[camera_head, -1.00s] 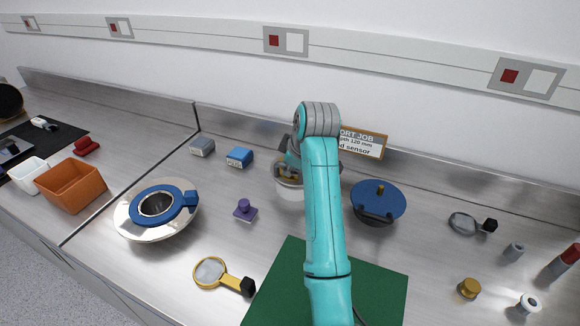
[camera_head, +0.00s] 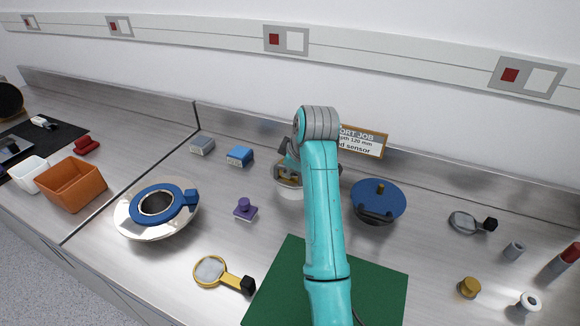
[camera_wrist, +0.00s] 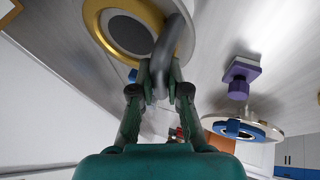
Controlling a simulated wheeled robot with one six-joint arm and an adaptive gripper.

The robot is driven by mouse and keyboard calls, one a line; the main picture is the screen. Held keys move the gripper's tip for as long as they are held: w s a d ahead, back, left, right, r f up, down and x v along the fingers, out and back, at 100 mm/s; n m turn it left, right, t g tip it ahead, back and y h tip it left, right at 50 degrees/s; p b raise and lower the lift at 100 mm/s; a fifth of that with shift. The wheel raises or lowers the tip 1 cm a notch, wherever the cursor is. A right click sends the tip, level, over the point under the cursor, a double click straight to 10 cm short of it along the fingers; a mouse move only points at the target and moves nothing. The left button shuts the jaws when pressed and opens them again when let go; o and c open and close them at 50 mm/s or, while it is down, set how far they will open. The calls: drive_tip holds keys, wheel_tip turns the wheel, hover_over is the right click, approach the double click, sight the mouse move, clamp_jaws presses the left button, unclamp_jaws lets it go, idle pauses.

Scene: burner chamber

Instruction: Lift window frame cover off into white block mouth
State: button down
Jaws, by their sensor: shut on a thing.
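My gripper (camera_wrist: 159,85) is shut on a dark grey curved handle (camera_wrist: 166,45) in the wrist view. Beside the handle is a round piece with a gold rim (camera_wrist: 98,40) and a dark grey centre (camera_wrist: 125,30); I cannot tell whether the handle is joined to it. In the head view a round white block (camera_head: 290,192) with gold-brown parts in its top stands behind my arm. My gripper is over it, mostly hidden by the arm. I cannot clearly tell the window frame cover or its contact with the block.
A purple knobbed piece (camera_head: 244,209) and a blue-ringed dish (camera_head: 127,215) stand left. Blue (camera_head: 240,156) and grey (camera_head: 202,145) blocks are behind. A blue lidded pot (camera_head: 378,201) stands close right. A yellow-rimmed magnifier (camera_head: 210,271) and green mat (camera_head: 380,290) lie in front.

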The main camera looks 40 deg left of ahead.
drive_tip(key=shift+f, duration=0.6)
drive_tip(key=c, duration=1.1)
unclamp_jaws()
drive_tip(key=shift+f, duration=0.1)
drive_tip(key=shift+d, duration=0.1)
drive_tip(key=v, duration=1.2)
